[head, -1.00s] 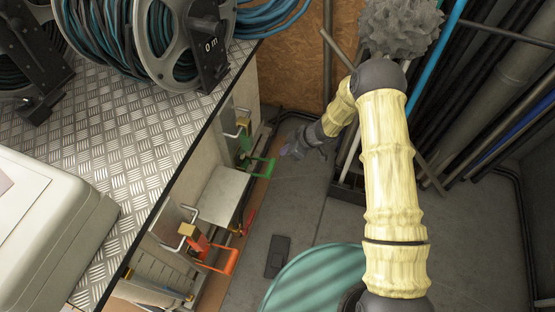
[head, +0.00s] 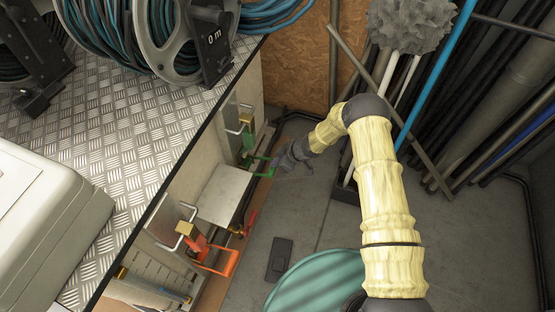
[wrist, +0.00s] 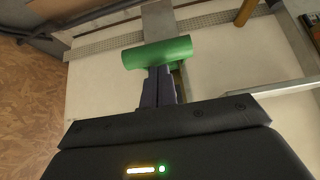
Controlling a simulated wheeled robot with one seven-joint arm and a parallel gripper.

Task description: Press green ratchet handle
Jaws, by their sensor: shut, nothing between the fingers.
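The green ratchet handle (head: 262,167) sticks out from the side of the bench, toward the floor side. In the wrist view, the end of the green handle (wrist: 157,52) shows as a wide bar straight ahead of the fingers. My gripper (head: 283,163) is just right of the handle, at its outer end. In the wrist view my gripper (wrist: 159,70) is shut and empty, its fingertips at the lower edge of the green bar. I cannot tell whether they touch it.
An orange handle (head: 216,262) and a red handle (head: 249,222) sit nearer on the same side. The metal-topped bench (head: 120,130) carries hose reels. Pipes (head: 500,100) and a grey brush (head: 412,22) stand at right. A green round object (head: 320,285) and dark pedal (head: 280,259) are on the floor.

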